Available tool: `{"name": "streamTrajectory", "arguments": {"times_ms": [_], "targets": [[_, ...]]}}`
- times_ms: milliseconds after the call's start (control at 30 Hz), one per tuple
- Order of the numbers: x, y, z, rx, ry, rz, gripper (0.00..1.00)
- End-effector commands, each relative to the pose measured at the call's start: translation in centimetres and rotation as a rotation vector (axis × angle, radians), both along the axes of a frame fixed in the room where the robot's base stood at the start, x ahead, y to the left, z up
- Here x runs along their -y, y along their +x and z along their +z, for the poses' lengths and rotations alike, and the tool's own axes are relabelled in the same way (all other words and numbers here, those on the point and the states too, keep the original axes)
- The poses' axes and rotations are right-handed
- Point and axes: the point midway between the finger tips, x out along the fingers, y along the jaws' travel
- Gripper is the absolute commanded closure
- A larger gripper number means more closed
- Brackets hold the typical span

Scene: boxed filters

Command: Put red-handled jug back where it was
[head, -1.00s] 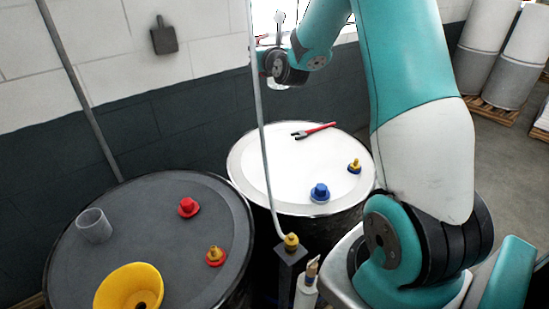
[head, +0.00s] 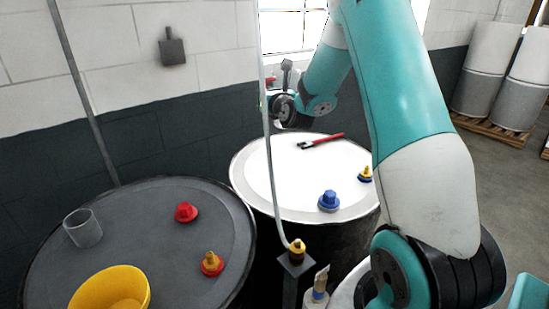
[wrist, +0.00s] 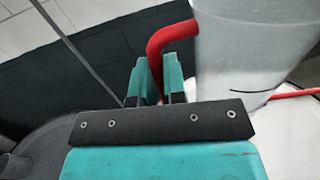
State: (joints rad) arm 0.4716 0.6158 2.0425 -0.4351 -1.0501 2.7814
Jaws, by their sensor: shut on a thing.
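The red-handled jug (wrist: 245,50) is pale and translucent and fills the upper right of the wrist view. Its red handle (wrist: 172,36) lies between the teal fingers of my gripper (wrist: 155,84), which is shut on it. The jug looks roughly upright, with its top out of frame. In the head view my wrist is over the back left part of the white-topped drum (head: 248,165), and the jug is mostly hidden there. I cannot tell whether its base touches the drum top.
A red-handled tool (head: 322,140), a blue cap (head: 329,201) and a yellow-and-blue cap (head: 366,174) lie on the white drum. A thin pipe (head: 271,150) rises in front. The dark drum (head: 150,235) holds a clear cup (head: 83,228), a yellow funnel (head: 110,288) and two caps.

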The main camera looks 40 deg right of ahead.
Motion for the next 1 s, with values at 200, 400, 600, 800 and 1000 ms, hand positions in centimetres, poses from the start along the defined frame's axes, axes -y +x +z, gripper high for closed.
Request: {"name": "streamTrajectory", "arguments": {"times_ms": [200, 400, 600, 800, 1000], "targets": [[0.1, -0.1, -7.1, -0.006, 0.005, -0.002, 1.00], [0.0, 0.0, -11.5, -0.002, 0.003, -0.001, 1.00], [0.0, 0.0, -13.0, 0.000, 0.001, -0.001, 1.00], [0.0, 0.0, -16.3, -0.002, 0.003, 0.000, 1.00], [0.0, 0.0, -16.9, 0.000, 0.000, 0.000, 1.00]]}}
